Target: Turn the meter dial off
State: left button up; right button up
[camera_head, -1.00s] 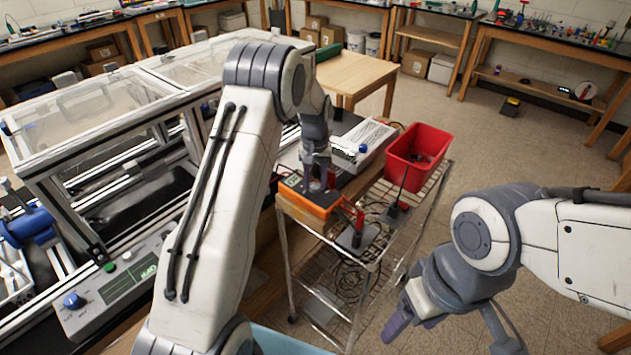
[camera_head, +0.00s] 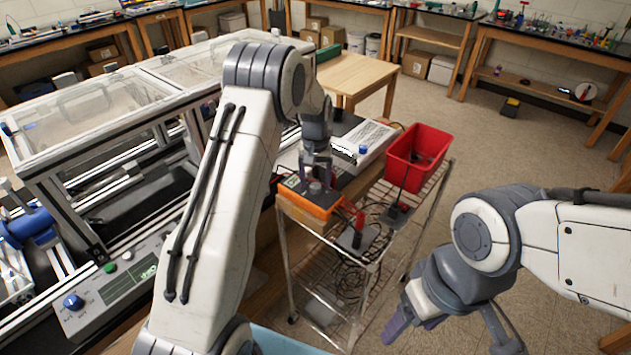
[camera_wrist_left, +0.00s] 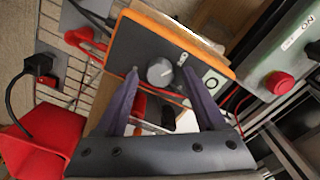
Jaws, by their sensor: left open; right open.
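The orange meter (camera_head: 311,202) with a dark face sits at the top of the wire cart. In the left wrist view the meter face (camera_wrist_left: 135,50) carries a round grey dial (camera_wrist_left: 160,72). My left gripper (camera_head: 318,181) is over the meter. In the left wrist view the left gripper (camera_wrist_left: 159,75) is open, with one purple finger on each side of the dial. I cannot tell whether the fingers touch it. My right gripper (camera_head: 447,335) is open and empty at the lower right, away from the cart.
A red bin (camera_head: 417,157) stands on the cart, with black and red cables (camera_head: 362,232) beside the meter. A framed machine with a control panel (camera_head: 115,285) stands at the left. In the left wrist view a red button (camera_wrist_left: 280,83) is near the meter.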

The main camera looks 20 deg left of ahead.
aim_at(316, 185)
pick_arm(q)
notch_tip(316, 185, up, 10)
jog(key=b, duration=0.2)
jog(key=shift+r, duration=0.2)
dwell(0.3)
jog(key=s+d+r+m, duration=0.4)
jog(key=s+d+m, duration=0.1)
jog(key=s+d, duration=1.05)
jog(key=s+d+f+m, duration=0.1)
jog(key=s+m, duration=0.1)
jog(key=s, duration=0.8)
jog(key=s+d+f+m+h, duration=0.1)
jog(key=s+f+m, duration=0.1)
jog(key=s, duration=0.9)
jog(key=shift+s+d+m, duration=0.2)
jog(key=shift+d+m, duration=0.05)
jog(key=shift+m, duration=0.45)
